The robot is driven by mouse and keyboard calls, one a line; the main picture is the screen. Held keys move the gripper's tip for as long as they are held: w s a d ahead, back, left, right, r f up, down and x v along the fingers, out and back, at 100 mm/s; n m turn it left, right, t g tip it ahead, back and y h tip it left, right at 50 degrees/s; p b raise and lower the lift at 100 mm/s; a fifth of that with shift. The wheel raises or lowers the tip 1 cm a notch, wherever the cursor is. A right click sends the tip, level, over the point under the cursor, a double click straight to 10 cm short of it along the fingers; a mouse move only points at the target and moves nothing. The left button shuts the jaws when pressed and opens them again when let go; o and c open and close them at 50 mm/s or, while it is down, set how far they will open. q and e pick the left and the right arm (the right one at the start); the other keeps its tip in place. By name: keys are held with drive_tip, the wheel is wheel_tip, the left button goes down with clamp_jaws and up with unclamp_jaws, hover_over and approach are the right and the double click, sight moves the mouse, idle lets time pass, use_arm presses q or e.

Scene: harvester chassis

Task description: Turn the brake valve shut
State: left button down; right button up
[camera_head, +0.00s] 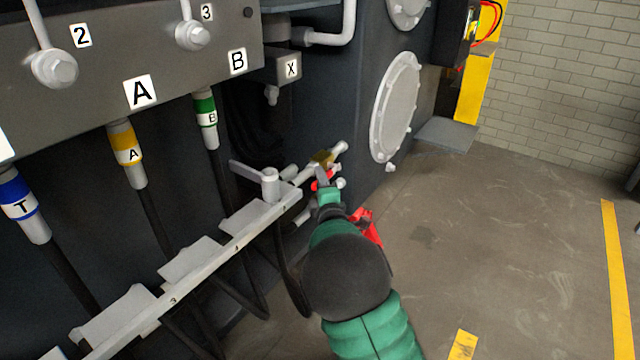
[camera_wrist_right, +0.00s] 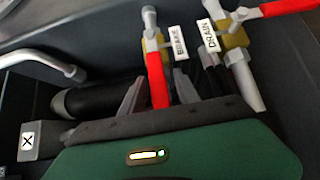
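The brake valve has a brass body (camera_wrist_right: 151,42) and a tag reading BRAKE (camera_wrist_right: 179,42) in the right wrist view. Its red handle (camera_wrist_right: 157,80) runs from the body toward my right gripper (camera_wrist_right: 158,78). The gripper's two grey fingers stand apart on either side of the handle, with a visible gap; contact is not clear. In the head view my right gripper (camera_head: 322,178) is at a brass valve (camera_head: 323,158) at the far end of the rail, and partly hides the red parts there. My left gripper is not in view.
The drain valve (camera_wrist_right: 234,38), tagged DRAIN (camera_wrist_right: 207,37), stands close to the right in the wrist view, its red handle (camera_wrist_right: 287,8) pointing right. The metal rail (camera_head: 185,276) and hoses lie left of my arm. Open floor (camera_head: 500,250) is to the right.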

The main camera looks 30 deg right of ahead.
drive_tip(key=c, duration=0.7)
clamp_jaws()
drive_tip(key=shift+a+f, duration=0.1)
drive_tip(key=shift+f, duration=0.15)
